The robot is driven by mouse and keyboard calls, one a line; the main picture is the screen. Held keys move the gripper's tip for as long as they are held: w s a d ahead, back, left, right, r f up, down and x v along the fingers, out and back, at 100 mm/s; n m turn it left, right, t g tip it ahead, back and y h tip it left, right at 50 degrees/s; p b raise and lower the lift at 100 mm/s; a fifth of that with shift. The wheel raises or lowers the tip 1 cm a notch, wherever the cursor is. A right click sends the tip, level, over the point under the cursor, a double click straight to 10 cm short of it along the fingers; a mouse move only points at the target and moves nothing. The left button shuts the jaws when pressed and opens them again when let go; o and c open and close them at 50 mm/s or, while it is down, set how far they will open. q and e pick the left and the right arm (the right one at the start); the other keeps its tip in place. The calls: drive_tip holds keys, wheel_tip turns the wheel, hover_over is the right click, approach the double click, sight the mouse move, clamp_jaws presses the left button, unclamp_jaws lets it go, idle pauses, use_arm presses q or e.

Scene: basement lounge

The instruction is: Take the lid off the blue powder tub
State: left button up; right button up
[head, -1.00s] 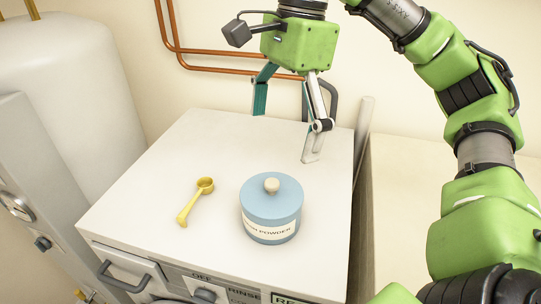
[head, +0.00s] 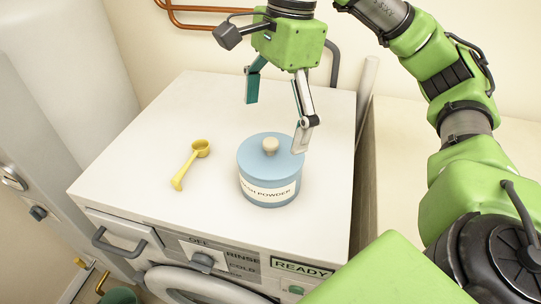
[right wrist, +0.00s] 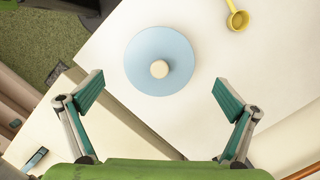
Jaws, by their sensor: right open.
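The blue powder tub (head: 268,190) stands upright on top of the white washing machine, with a label on its front. Its blue lid (head: 252,152) is on it and has a cream knob (head: 270,146) in the middle. My right gripper (head: 275,126) is open and empty above and behind the tub, pointing down. In the head view one finger overlaps the back right edge of the lid; I see no contact. In the right wrist view the lid (right wrist: 145,75) and knob (right wrist: 159,69) lie ahead of and between the open fingers (right wrist: 159,90). My left gripper is not in view.
A yellow scoop (head: 190,163) lies left of the tub on the washing machine top (head: 130,160). Copper pipes (head: 205,22) run along the wall behind. A white tank stands at the left. The machine top around the tub is mostly clear.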

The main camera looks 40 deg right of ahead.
sight(272, 144)
wheel_tip(272, 144, down, 5)
drive_tip(key=shift+a+r+p, duration=0.15)
drive_tip(key=shift+p, duration=0.7)
drive_tip(key=shift+a+f, duration=0.1)
drive_tip(key=shift+f, duration=0.15)
drive_tip(key=c, duration=1.5)
drive_tip(key=shift+s+a+r, duration=0.1)
drive_tip(key=shift+s, duration=0.45)
drive_tip(key=c, duration=0.9)
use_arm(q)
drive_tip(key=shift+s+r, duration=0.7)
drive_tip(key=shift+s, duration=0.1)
use_arm(e)
drive_tip(key=shift+w+f, duration=0.2)
drive_tip(key=shift+c, duration=0.8)
drive_tip(key=shift+c, duration=0.2)
